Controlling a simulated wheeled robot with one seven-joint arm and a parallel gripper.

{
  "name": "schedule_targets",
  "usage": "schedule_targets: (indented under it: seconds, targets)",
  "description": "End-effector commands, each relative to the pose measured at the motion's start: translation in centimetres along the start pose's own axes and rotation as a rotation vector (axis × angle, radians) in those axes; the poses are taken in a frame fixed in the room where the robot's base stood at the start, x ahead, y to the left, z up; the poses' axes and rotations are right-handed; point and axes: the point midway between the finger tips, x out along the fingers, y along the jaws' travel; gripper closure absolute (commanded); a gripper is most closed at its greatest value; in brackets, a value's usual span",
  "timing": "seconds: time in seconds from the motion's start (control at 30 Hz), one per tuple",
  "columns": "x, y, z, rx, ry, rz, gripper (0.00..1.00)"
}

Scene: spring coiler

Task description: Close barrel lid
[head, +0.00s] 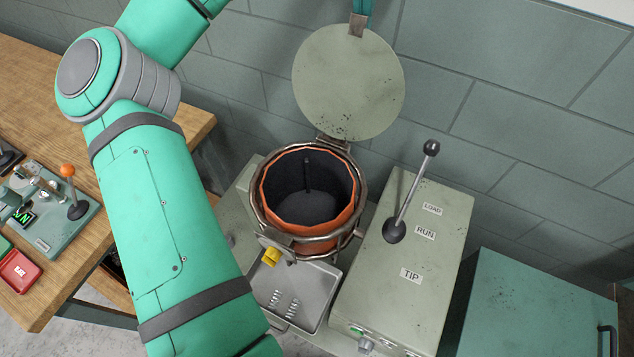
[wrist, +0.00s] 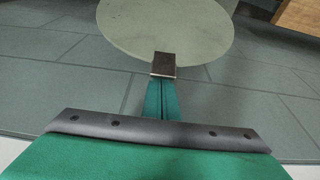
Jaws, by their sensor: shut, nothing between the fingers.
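The round grey-green barrel lid (head: 348,85) stands open, raised up behind the barrel on its hinge (head: 333,143). The orange barrel (head: 312,232), with a dark inside, sits in a metal ring with its mouth uncovered. My gripper (head: 357,25) is at the lid's upper edge, its teal fingers shut together and empty. The gripper's upper part is cut off in the head view.
A control box (head: 410,265) with a black-knobbed lever (head: 412,190) stands right of the barrel. A metal tray (head: 300,292) with springs lies below it. A wooden bench (head: 40,95) is at left, a teal cabinet (head: 540,310) at right. A tiled wall (head: 480,60) is close behind the lid.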

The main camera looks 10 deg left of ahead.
Motion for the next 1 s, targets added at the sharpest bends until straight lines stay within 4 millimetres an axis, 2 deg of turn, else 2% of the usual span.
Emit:
schedule_targets:
  seconds: [0.6, 1.0]
  targets:
    - [2.6, 0.0, 0.8, 0.0, -0.001, 0.001, 1.0]
    - [2.6, 0.0, 0.9, 0.0, 0.0, 0.0, 1.0]
